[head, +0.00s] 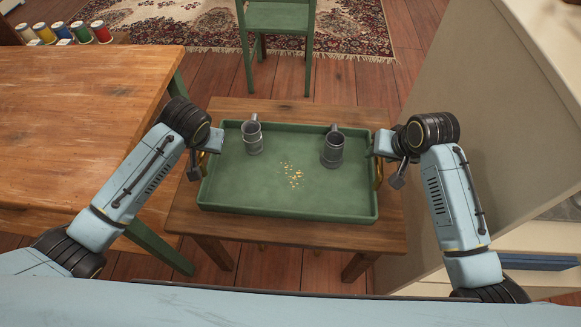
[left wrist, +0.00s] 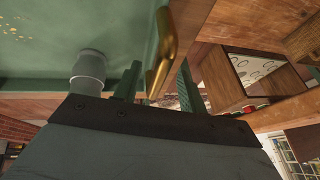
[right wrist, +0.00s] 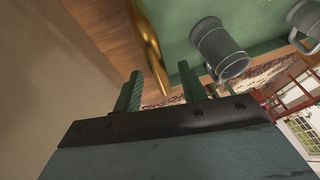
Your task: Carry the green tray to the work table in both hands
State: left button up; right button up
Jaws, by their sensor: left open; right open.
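The green tray (head: 262,199) lies on a small wooden table (head: 290,235), with two grey metal mugs (head: 253,138) (head: 332,150) standing in it and yellow crumbs (head: 292,175) on its floor. It has a brass handle at each end. My left gripper (head: 205,155) is open at the left handle; in the left wrist view the handle (left wrist: 167,45) shows between its green fingers. My right gripper (head: 382,155) is open at the right handle; in the right wrist view the handle (right wrist: 151,45) shows between its fingers. Whether fingers touch the handles is unclear.
A green chair (head: 278,18) and patterned rug (head: 350,25) lie beyond. A pale cabinet (head: 490,90) stands close on the right.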

pick_arm(q)
jog(key=shift+x, duration=1.95)
pick_arm(e)
jog(key=shift+x, duration=1.95)
pick_arm(q)
jog(key=c, duration=0.9)
pick_arm(e)
jog(key=c, duration=0.9)
pick_arm(q)
jog(key=shift+a, duration=0.2)
pick_arm(e)
jog(key=shift+d, duration=0.1)
pick_arm(q)
jog(key=shift+w+r, duration=0.1)
jog(key=shift+r, duration=0.1)
pick_arm(e)
jog(key=shift+r, duration=0.15)
